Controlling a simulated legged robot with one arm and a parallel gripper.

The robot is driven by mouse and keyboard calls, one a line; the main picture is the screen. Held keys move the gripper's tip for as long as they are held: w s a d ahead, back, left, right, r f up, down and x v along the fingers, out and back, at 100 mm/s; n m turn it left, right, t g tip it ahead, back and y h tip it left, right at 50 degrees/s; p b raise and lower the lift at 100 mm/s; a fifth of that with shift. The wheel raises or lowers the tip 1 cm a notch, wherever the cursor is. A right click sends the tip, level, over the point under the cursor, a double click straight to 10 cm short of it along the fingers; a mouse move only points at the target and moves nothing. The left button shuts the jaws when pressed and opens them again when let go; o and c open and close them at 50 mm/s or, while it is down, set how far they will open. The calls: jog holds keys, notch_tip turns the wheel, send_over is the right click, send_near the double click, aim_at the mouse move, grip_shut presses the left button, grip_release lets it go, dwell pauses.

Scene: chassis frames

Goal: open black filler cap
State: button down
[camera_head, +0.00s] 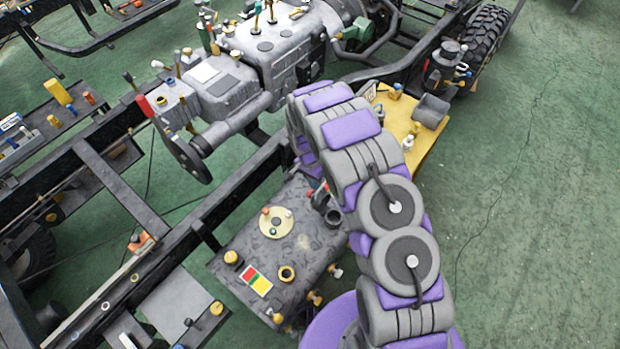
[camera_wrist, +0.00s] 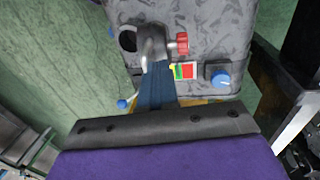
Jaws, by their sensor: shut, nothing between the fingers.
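In the wrist view my gripper (camera_wrist: 156,70) shows as dark blue fingers, shut with nothing between them. The tips are over a grey mottled tank (camera_wrist: 205,40), next to a bent grey metal fitting (camera_wrist: 152,46); I cannot tell whether they touch it. A dark round opening or black cap (camera_wrist: 128,40) is to the left of the fitting. In the head view a black cylindrical cap or neck (camera_head: 333,217) is at the right edge of a mottled tank (camera_head: 245,235), beside my arm. My arm hides the gripper there.
A red knob (camera_wrist: 181,44) and a blue knob (camera_wrist: 221,80) are near the fingers. Chassis rails (camera_head: 115,185) lie left; green floor (camera_head: 530,220) is clear on the right.

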jog(key=shift+s+d+r, duration=0.2)
jog(key=shift+s+d, duration=0.5)
jog(key=shift+d, duration=0.15)
notch_tip(320, 180, up, 17)
jog(key=w+a+p, duration=0.1)
jog(key=a, duration=0.1)
jog(key=shift+w, duration=0.4)
jog(key=shift+r, duration=0.15)
